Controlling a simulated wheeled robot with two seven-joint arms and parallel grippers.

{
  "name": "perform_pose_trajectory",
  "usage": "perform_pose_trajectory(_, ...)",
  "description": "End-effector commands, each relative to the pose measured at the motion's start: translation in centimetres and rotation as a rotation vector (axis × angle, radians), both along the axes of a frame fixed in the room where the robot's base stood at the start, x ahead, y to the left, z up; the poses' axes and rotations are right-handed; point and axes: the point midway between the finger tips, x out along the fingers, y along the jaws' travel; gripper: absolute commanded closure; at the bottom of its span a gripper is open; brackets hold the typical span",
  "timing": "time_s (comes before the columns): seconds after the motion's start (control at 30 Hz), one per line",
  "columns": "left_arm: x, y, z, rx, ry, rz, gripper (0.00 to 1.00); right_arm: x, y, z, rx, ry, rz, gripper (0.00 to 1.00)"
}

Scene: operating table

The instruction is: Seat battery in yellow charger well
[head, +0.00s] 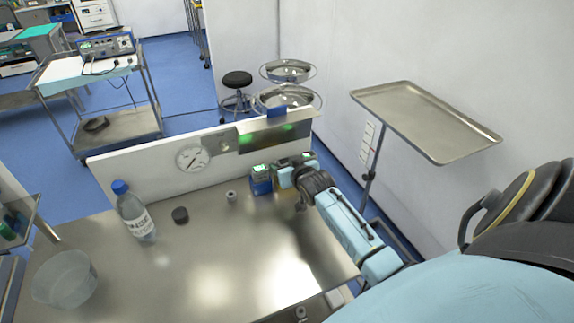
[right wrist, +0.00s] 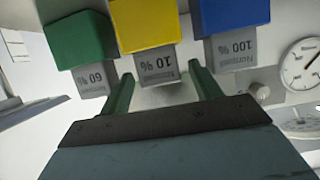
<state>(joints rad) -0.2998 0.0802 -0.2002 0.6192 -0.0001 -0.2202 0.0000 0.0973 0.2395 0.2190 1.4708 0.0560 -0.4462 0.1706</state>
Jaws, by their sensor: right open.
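In the right wrist view three coloured blocks stand in a row: a green one (right wrist: 80,38), a yellow one (right wrist: 145,25) and a blue one (right wrist: 232,14). A grey labelled piece projects from each: 60 % (right wrist: 95,78) at the green, 10 % (right wrist: 156,66) at the yellow, 100 % (right wrist: 231,49) at the blue. My right gripper (right wrist: 161,78) is open, its fingertips on either side of the 10 % piece's end. Contact cannot be told. In the head view the blue block (head: 261,187) shows left of my right gripper (head: 291,174), which hides much of the others. My left gripper is out of view.
A white panel with a gauge (head: 191,157) backs the steel table (head: 215,250). A small metal cylinder (head: 231,197), a black puck (head: 180,215), a water bottle (head: 135,214) and a clear bowl (head: 65,280) stand to the left. The table's front middle is clear.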

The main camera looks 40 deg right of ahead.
Motion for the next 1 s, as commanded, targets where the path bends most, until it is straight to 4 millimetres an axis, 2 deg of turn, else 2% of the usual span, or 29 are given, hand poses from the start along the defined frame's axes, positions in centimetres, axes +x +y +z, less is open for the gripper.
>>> perform_pose_trajectory(0.13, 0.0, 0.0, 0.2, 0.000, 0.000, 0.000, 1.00, 0.0, 0.0, 0.3, 0.000, -0.001, 0.000, 0.37)
perform_pose_trajectory(0.27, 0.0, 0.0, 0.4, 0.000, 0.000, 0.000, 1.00, -1.0, 0.4, 0.6, 0.001, 0.001, 0.001, 0.37)
perform_pose_trajectory(0.7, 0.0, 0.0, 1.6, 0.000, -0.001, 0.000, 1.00, -8.0, 2.6, 3.7, 0.000, 0.001, 0.000, 0.37)
perform_pose_trajectory(0.83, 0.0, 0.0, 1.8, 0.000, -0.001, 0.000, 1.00, -9.6, 3.0, 4.3, 0.000, 0.001, 0.000, 0.37)
perform_pose_trajectory(1.0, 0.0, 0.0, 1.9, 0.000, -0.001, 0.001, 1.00, -10.5, 3.3, 4.8, 0.000, 0.001, 0.000, 0.37)
